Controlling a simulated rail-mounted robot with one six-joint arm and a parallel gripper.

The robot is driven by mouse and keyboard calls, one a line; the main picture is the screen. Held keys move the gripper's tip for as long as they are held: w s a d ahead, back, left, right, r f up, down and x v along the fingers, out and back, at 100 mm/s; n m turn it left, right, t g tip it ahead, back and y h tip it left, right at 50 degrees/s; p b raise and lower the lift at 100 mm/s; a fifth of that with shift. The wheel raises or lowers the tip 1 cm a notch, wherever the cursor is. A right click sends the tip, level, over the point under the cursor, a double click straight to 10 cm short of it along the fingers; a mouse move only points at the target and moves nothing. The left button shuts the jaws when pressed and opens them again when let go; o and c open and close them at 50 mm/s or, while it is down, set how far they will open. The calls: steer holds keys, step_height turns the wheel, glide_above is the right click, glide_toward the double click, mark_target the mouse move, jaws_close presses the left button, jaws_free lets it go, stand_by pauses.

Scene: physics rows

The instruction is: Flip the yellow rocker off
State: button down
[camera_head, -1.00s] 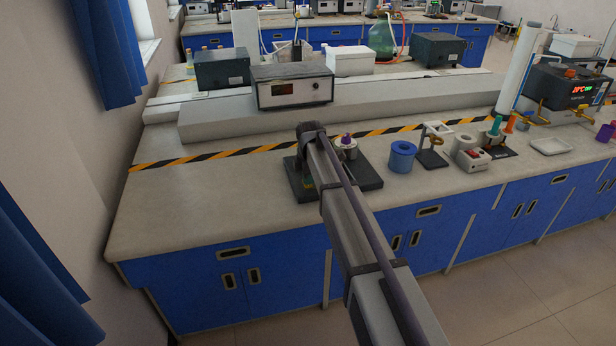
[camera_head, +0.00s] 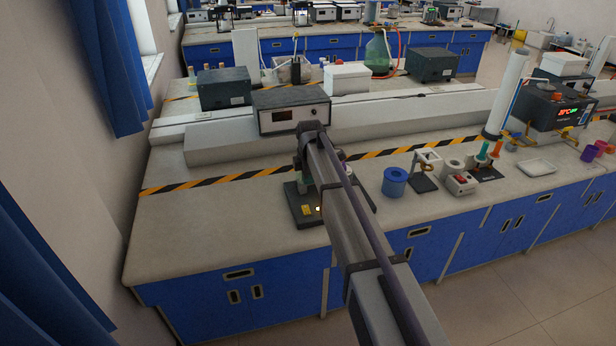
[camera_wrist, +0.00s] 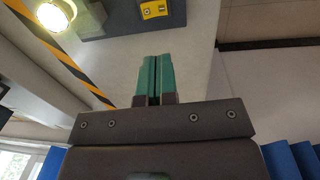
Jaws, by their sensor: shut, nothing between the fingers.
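The yellow rocker (camera_head: 307,210) sits on the near left part of a dark board (camera_head: 292,204) on the bench, beside a small bright spot. In the wrist view, the yellow rocker (camera_wrist: 153,9) is at the top edge, on the dark board (camera_wrist: 112,22), and a glowing round lamp (camera_wrist: 54,15) stands to its left. My gripper has teal fingers (camera_wrist: 158,58), which are shut and empty. Their tips point toward the board and stand apart from the rocker in the picture. In the head view, my arm hides most of the gripper and part of the board.
A blue cylinder (camera_head: 394,183) and a small stand (camera_head: 424,174) are right of the board. A grey instrument box (camera_head: 291,108) stands behind on a raised ledge. A striped tape line (camera_head: 220,180) crosses the bench. The bench left of the board is clear.

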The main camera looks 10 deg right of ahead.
mark_target(306, 207)
steer(key=shift+r, duration=0.1)
steer(key=shift+w, duration=0.1)
steer(key=shift+w+a+t, duration=0.2)
steer(key=shift+w+t, duration=0.1)
steer(key=shift+w, duration=0.3)
steer(key=f+b, duration=0.4)
steer(key=w+f+b, duration=0.1)
steer(key=f+b, duration=0.9)
steer(key=shift+w+a, duration=0.1)
steer(key=shift+w, duration=0.2)
steer(key=shift+r, duration=0.1)
